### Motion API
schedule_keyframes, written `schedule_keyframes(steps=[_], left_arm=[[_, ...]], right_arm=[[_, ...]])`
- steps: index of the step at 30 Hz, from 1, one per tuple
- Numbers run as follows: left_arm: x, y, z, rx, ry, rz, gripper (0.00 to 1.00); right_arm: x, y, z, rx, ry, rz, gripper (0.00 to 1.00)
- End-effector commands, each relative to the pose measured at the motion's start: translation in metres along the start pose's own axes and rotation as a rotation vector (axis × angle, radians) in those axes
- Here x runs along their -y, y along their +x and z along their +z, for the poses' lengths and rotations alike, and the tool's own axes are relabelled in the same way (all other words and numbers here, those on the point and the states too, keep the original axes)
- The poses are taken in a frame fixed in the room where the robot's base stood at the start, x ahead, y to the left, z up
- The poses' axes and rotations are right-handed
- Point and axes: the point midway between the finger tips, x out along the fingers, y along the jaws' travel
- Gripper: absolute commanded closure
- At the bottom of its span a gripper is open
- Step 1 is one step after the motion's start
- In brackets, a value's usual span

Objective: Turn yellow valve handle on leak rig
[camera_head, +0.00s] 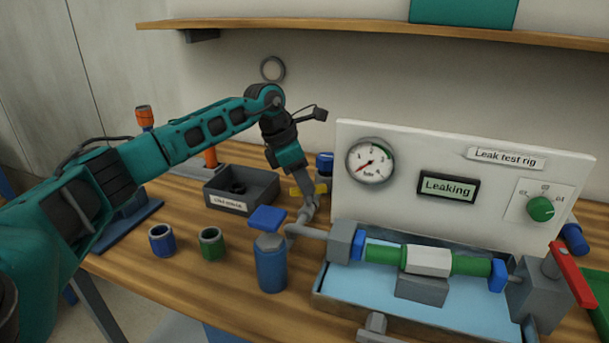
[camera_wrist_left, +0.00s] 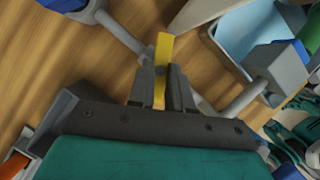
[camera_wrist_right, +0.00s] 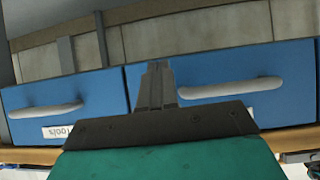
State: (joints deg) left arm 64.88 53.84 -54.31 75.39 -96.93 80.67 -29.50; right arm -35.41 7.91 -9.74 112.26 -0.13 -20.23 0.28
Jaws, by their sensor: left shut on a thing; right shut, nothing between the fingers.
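The leak test rig has a white panel (camera_head: 400,215) with a gauge (camera_head: 370,162) and a display (camera_head: 448,187) reading "Leaking". The yellow valve handle (camera_head: 320,187) stands at the rig's left, on the grey pipework. My left gripper (camera_head: 299,183) reaches down onto it. In the left wrist view, the yellow handle (camera_wrist_left: 163,50) sits between the fingers of my left gripper (camera_wrist_left: 162,85), which are shut on it. The fingers partly hide the handle. My right gripper (camera_wrist_right: 156,72) is shut and empty in front of blue drawers, outside the head view.
A blue tray (camera_head: 318,292) holds a green and white pipe piece (camera_head: 428,261). A red handle (camera_head: 572,275) is at right. Blue drawers (camera_wrist_right: 95,85) have pale handles.

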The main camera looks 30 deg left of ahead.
Motion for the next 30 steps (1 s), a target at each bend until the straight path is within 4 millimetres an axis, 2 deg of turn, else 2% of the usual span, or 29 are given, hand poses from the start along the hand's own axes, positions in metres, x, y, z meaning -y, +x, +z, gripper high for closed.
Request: schedule_keyframes(steps=[15,30], left_arm=[[-0.0048,-0.0012,0.0022,0.002,0.39,-0.158,1.0],[-0.0058,-0.0006,0.0026,0.001,0.524,-0.212,1.0]], right_arm=[[-0.0057,-0.0072,-0.0003,0.008,-0.005,0.011,1.0],[-0.0042,-0.0079,-0.0005,0.012,-0.007,0.007,1.0]])
